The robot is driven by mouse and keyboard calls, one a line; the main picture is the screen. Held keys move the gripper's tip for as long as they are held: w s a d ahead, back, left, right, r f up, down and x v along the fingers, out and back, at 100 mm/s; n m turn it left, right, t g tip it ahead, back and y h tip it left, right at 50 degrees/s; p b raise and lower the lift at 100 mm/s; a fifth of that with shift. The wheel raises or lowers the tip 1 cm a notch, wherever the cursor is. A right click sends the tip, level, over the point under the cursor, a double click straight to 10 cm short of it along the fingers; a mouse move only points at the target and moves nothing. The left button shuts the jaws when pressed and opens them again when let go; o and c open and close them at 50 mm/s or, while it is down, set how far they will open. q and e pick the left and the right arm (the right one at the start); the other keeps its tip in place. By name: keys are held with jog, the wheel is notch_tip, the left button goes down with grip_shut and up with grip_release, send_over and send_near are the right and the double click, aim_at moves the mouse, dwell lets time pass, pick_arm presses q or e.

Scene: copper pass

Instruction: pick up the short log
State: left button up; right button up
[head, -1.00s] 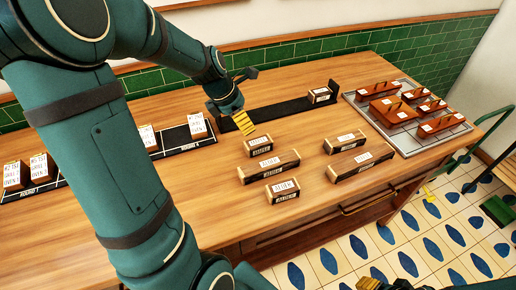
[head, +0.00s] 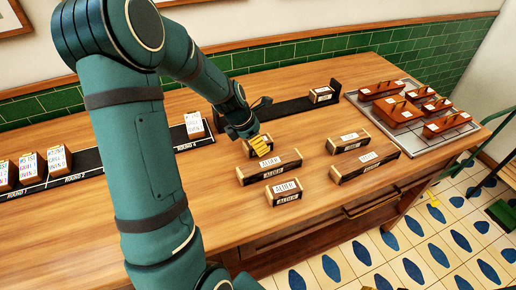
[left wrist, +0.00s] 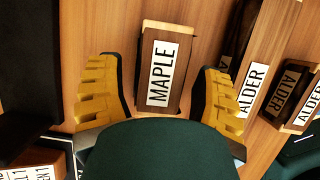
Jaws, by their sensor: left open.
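A short log labelled MAPLE (left wrist: 160,68) lies between the open yellow fingers of my left gripper (left wrist: 162,95) in the left wrist view, with a gap on each side. In the head view my left gripper (head: 260,143) is over this log (head: 248,150), partly covering it. Other short logs lie on the wooden table: one labelled ALDER (head: 284,192) at the front and one (head: 348,142) to the right. Longer logs lie beside them, one at the middle (head: 268,167) and one at the right (head: 365,165). My right gripper is not in view.
A long black tray (head: 280,108) behind holds one short log (head: 321,94) at its right end. A metal rack (head: 455,131) with reddish-brown handled blocks stands at the right. A black strip (head: 88,160) with labelled blocks runs along the left. The front table edge is bare.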

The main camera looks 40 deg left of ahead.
pick_arm(q)
jog(key=shift+w+d+f, duration=0.15)
jog(key=shift+w+f, duration=0.1)
jog(key=shift+f, duration=0.4)
jog(key=c, duration=1)
